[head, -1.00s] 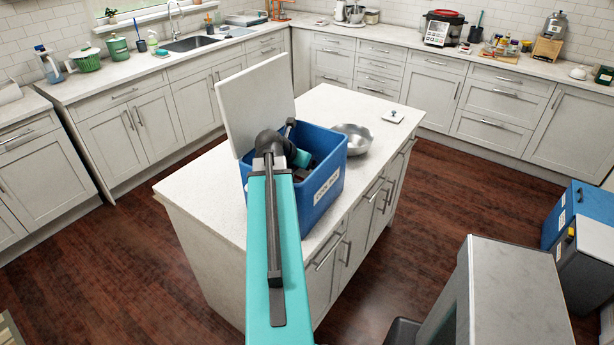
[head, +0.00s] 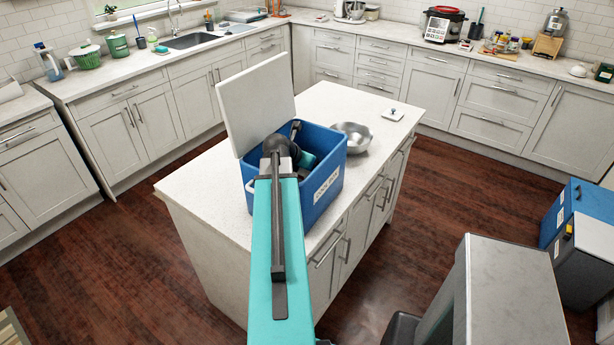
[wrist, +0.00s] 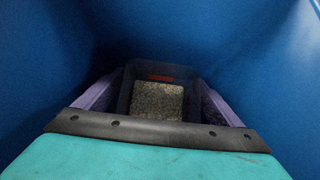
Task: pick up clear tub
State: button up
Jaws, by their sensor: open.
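In the wrist view a clear tub (wrist: 158,100) stands at the bottom of the blue bin, dark in the shade, with grainy pale contents and a reddish mark on its far wall. My gripper (wrist: 160,98) is open, with one purple-grey finger on each side of the tub. I cannot tell whether the fingers touch it. In the head view my arm reaches down into the blue bin (head: 326,185), and the tub and fingertips are hidden there.
The bin stands on the white island (head: 205,200) with its pale lid (head: 256,105) raised on the left. Its blue walls rise close around my gripper. A metal bowl (head: 353,136) stands just behind the bin. A small white item (head: 392,114) lies farther back.

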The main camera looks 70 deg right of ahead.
jog(key=c, duration=1.6)
jog(key=shift+r, duration=0.2)
jog(key=shift+r+b, duration=2.3)
jog(key=shift+r, duration=6.55)
